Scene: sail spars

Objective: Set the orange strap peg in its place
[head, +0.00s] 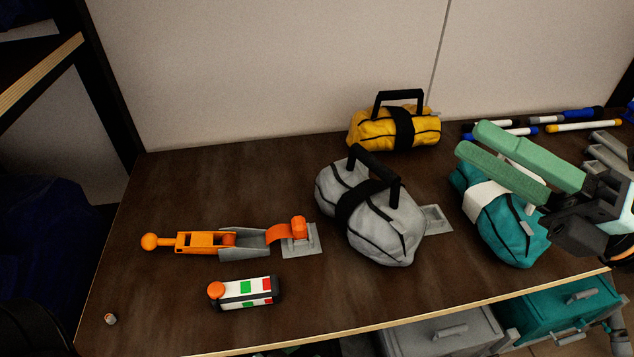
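On the dark table at left lies an orange piece (198,241) with a ball end and a slotted frame, in line with a grey channel (245,241). Right of the channel, a curved orange strap piece (297,229) stands at a grey square plate (301,245). I cannot tell for sure which orange part is the strap peg, or whether it is seated. My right gripper (468,137) is at the right, its two green fingers apart over the teal bag (530,240). A white strip shows between them. My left gripper is out of view.
A grey bag (385,225) covers part of another grey plate (436,218). A yellow bag (365,132) and pens (583,126) lie at the back. A striped block with an orange cap (243,292) lies in front of the channel. The table's left part is mostly clear.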

